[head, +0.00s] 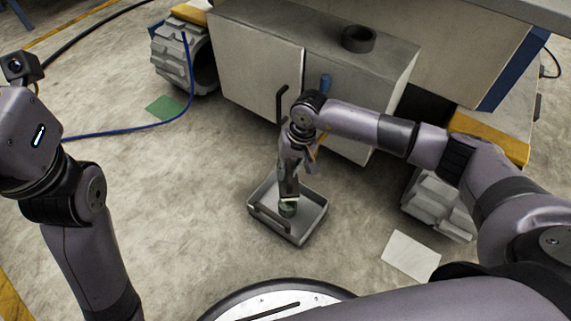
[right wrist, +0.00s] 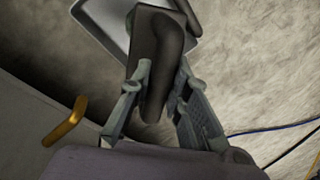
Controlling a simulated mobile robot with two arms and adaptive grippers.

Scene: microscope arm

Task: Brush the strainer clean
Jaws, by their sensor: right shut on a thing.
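My right gripper (head: 289,192) points down over a shallow grey tray (head: 262,233) on the floor. In the right wrist view its fingers (right wrist: 165,105) are shut on a dark grey, blocky thing (right wrist: 153,62) with a rounded, loop-like part. I cannot tell whether this is the brush or the strainer. The tray also shows in the right wrist view (right wrist: 88,12). My left arm shows at the left, but its gripper is out of view.
A grey cabinet (head: 255,60) with dark handles stands behind the tray, with a dark ring (head: 358,39) on top. Chunky treads (head: 437,205) stand at right. A white sheet (head: 410,255) and a blue cable (head: 125,130) lie on the floor. Floor left of the tray is clear.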

